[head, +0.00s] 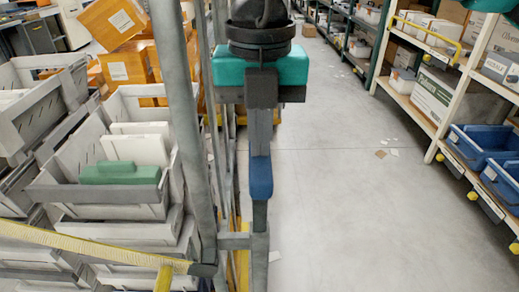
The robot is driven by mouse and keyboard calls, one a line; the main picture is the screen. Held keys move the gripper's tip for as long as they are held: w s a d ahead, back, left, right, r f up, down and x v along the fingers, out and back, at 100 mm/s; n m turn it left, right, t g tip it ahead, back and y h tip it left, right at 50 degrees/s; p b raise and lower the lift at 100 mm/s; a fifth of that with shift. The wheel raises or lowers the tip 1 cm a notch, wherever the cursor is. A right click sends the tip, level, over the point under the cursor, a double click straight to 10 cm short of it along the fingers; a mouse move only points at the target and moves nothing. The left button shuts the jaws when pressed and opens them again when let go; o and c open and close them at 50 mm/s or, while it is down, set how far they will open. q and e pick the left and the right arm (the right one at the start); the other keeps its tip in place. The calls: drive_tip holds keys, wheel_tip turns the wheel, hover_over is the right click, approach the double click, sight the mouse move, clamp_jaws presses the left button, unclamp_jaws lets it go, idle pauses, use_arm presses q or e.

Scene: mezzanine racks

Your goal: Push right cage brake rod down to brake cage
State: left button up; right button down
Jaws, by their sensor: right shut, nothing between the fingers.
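My right gripper (261,180) is in the middle of the head view, with a teal body and grey fingers that end in a blue part. The fingers are shut with nothing between them. They point down along the right side of the grey cage frame (181,100). A grey upright bar (260,262) shows directly below the blue part and joins a short grey crosspiece (234,241). I cannot tell whether this bar is the brake rod, or whether the fingers touch it. My left gripper is not in view.
Grey crates (92,196), one with a green item (120,173), stand at left. A yellow bar (95,246) crosses in front of them. Orange boxes (115,22) are behind. Shelving with blue bins (483,146) lines the right. The grey floor (345,215) between is mostly open.

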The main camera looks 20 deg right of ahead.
sight(260, 161)
drive_tip(key=shift+f+b, duration=1)
drive_tip(key=shift+f, duration=0.3)
drive_tip(key=shift+f+b, duration=1.05)
drive_tip(key=shift+r, duration=0.15)
drive_tip(key=shift+r+p, duration=2.1)
drive_tip(key=shift+r, duration=1.4)
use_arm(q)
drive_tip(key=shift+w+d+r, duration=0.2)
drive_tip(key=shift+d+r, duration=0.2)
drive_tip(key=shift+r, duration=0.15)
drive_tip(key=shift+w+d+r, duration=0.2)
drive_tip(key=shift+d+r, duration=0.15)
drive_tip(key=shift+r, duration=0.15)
